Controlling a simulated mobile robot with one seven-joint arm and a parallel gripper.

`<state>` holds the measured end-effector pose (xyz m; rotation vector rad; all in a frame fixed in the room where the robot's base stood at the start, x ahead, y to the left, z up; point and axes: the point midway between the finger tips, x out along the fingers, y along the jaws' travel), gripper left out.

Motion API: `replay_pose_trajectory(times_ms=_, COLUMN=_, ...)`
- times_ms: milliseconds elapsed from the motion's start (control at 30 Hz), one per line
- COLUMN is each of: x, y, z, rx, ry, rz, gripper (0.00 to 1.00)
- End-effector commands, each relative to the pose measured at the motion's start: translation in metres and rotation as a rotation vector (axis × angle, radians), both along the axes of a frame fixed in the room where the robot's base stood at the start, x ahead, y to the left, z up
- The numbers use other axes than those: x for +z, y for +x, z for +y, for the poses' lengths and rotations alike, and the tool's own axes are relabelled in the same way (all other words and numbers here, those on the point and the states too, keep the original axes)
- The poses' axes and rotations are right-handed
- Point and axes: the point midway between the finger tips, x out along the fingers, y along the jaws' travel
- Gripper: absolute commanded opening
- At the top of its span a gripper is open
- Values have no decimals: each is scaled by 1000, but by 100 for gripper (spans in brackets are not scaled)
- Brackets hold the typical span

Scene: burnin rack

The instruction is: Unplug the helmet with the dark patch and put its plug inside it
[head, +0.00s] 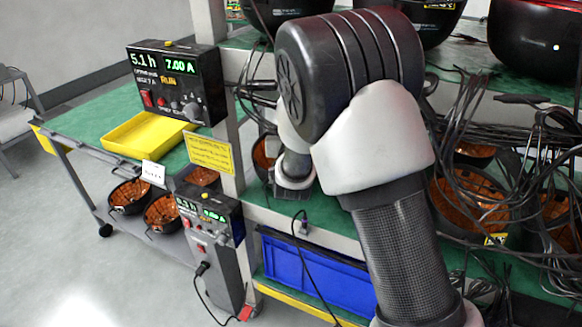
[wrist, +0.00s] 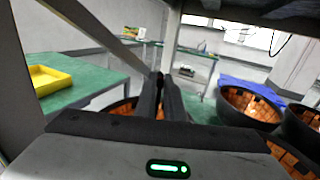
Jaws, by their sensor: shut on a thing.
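My gripper (wrist: 165,85) reaches into the rack's middle shelf bay. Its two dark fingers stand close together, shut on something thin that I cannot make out. A black helmet with an orange lining (wrist: 122,108) lies open side up just beyond the fingers in the wrist view, partly hidden by them. In the head view my arm hides most of this area, and a helmet (head: 263,152) shows beside the wrist. More orange-lined helmets stand at the right in the wrist view (wrist: 248,106) and on the shelf in the head view (head: 462,207). I cannot pick out a dark patch on any helmet.
Many black cables (head: 530,140) hang over the right shelf. A control box (head: 178,82) reads 5.1 h and 7.00 A; another unit (head: 208,235) stands below. A yellow tray (head: 150,135) sits on the green bench. A blue bin (head: 312,272) is under the shelf.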

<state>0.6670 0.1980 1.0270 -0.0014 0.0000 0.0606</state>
Motion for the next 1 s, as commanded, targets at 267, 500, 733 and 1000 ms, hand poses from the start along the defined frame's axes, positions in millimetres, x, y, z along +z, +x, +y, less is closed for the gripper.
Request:
replay_pose_trajectory(times_ms=267, x=-29, y=0, z=0, rx=0, ry=1, rz=0, gripper=0)
replay_pose_trajectory(times_ms=500, x=-29, y=0, z=0, rx=0, ry=2, rz=0, gripper=0)
replay_pose_trajectory(times_ms=733, x=-29, y=0, z=0, rx=-1, ry=1, rz=0, gripper=32)
replay_pose_trajectory(times_ms=1000, x=-29, y=-3, z=0, rx=0, ry=2, rz=0, gripper=32)
